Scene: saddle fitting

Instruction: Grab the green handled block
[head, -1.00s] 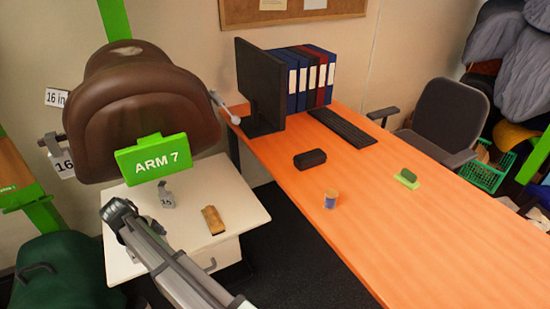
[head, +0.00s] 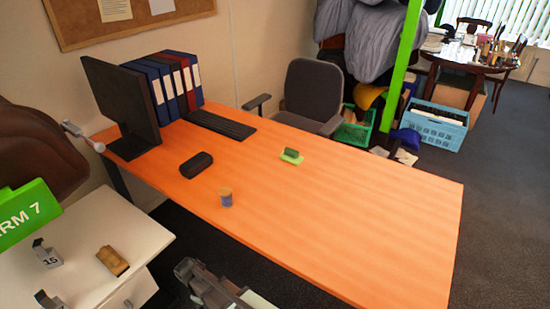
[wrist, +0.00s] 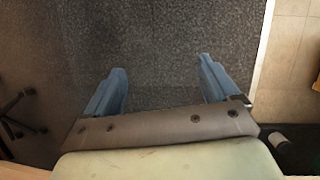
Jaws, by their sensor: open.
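The green block (head: 291,154) sits on the orange desk (head: 380,210), toward its far side. It is dark green on top with a flat light green base; its handle is too small to make out. My gripper (head: 190,268) is low at the bottom of the head view, in front of the desk's near edge and well apart from the block. In the wrist view its two blue-grey fingers (wrist: 162,80) are spread, with only dark carpet between them. The block is not in the wrist view.
On the desk stand a monitor (head: 125,105), binders (head: 175,88), a keyboard (head: 220,125), a black case (head: 196,165) and a small jar (head: 225,197). A grey chair (head: 315,95) is behind the desk. The desk's right part is clear.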

